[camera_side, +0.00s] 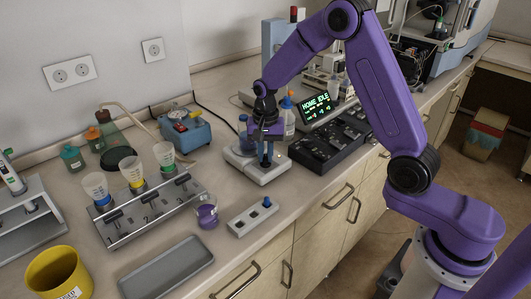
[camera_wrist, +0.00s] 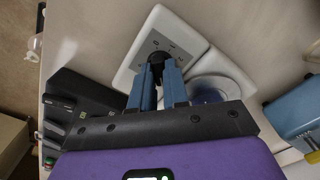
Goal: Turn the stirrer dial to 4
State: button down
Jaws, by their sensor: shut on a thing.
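The stirrer (camera_side: 259,168) is a white device on the bench in the side view, with a round plate on its left part and a control panel nearer the bench front. In the wrist view its panel (camera_wrist: 137,62) carries printed marks around a black dial (camera_wrist: 157,61). My gripper (camera_side: 266,160) points down over the panel. In the wrist view the blue fingers of my gripper (camera_wrist: 160,76) are shut on the dial, one on each side. The dial's pointer and the number it stands at are too small or hidden to read.
A blue-capped bottle (camera_side: 287,118) stands close behind my gripper. A blue box (camera_side: 186,130) stands to the left.

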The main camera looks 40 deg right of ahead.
aim_at(265, 157)
jog(key=c, duration=1.1)
grip_release()
notch_tip(265, 157, up, 18)
jog(key=shift+f, duration=0.25)
jog(key=s+a+f+n, duration=0.1)
jog(key=s+a+n, duration=0.2)
jog(key=s+n, duration=0.4)
jog(key=s+a+f+n, duration=0.1)
jog(key=s+a+n, duration=0.25)
jog(key=s, duration=0.55)
jog(key=s+d+f+n, duration=0.1)
jog(key=s+n, duration=0.2)
jog(key=s, duration=0.3)
jog(key=s+d+f+n, duration=0.2)
jog(key=s+n, duration=0.2)
jog(key=s, duration=0.2)
jog(key=s+d+f+n, duration=0.1)
jog(key=s+d+n, duration=0.1)
jog(key=s+n, duration=0.2)
jog(key=shift+s+f, duration=0.2)
jog(key=shift+s, duration=0.4)
jog(key=shift+s+f, duration=0.2)
jog(key=shift+s, duration=0.35)
